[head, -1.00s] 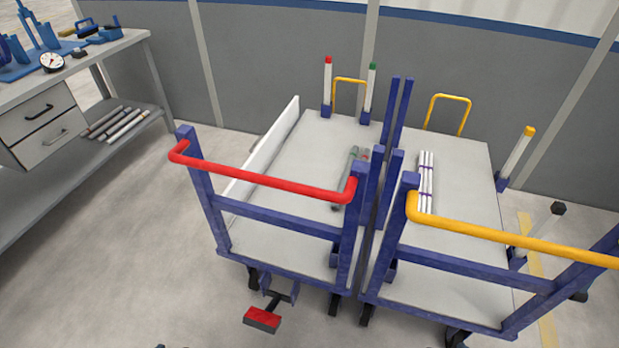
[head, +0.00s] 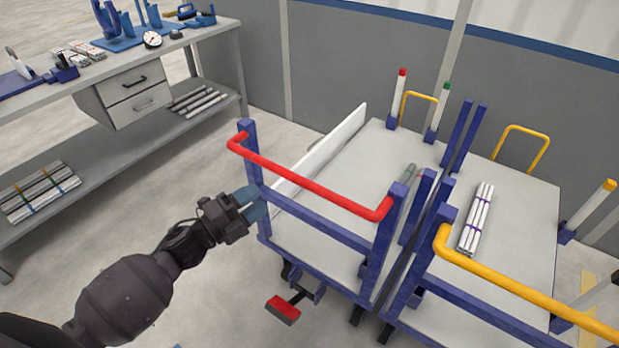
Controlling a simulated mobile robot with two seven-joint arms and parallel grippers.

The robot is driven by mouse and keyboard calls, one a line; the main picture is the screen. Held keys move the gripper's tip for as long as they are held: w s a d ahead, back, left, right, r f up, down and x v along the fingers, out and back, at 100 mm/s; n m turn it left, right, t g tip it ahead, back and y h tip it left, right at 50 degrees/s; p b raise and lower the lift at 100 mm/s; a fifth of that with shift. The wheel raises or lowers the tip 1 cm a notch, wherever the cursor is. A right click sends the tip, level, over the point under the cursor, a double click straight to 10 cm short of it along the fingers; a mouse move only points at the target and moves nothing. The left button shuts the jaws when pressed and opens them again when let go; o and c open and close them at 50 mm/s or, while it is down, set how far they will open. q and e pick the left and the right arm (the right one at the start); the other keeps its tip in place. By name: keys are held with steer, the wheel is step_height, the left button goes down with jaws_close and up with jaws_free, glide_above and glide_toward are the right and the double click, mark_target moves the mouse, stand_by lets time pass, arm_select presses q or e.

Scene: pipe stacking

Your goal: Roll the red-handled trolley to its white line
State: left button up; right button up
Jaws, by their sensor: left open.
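The red-handled trolley (head: 330,225) stands in the middle, with a blue frame and a pale deck. Its red handle (head: 310,183) is a bar across the near end. My left gripper (head: 255,203) is open and empty, just left of the trolley's near left post and lower than the handle's left end. Whether its fingers touch the post I cannot tell. My right gripper is out of view. No white line shows on the visible floor. A red pedal (head: 283,309) sticks out under the trolley's near end.
A yellow-handled trolley (head: 515,225) carrying a white pipe bundle (head: 477,217) stands close on the right. A workbench (head: 190,40) with drawers and pipes on its shelf runs along the left. Bare floor lies between bench and trolley. A grey wall stands behind.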

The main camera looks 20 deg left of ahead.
mark_target(299, 180)
arm_select(q)
steer(key=w+d+m, duration=0.1)
steer(key=w+d, duration=0.1)
steer(key=w+d+r+m+h, duration=0.1)
steer(key=w+d, duration=0.1)
steer(key=d, duration=0.1)
steer(key=w+d+r+g, duration=0.1)
steer(key=w+d, duration=0.1)
steer(key=d, duration=0.1)
steer(key=shift+w+d+r+m+h+p, duration=0.15)
steer(key=shift+w+m+h+p, duration=0.15)
steer(key=shift+m+h+p, duration=0.1)
jaws_close()
stand_by(0.3)
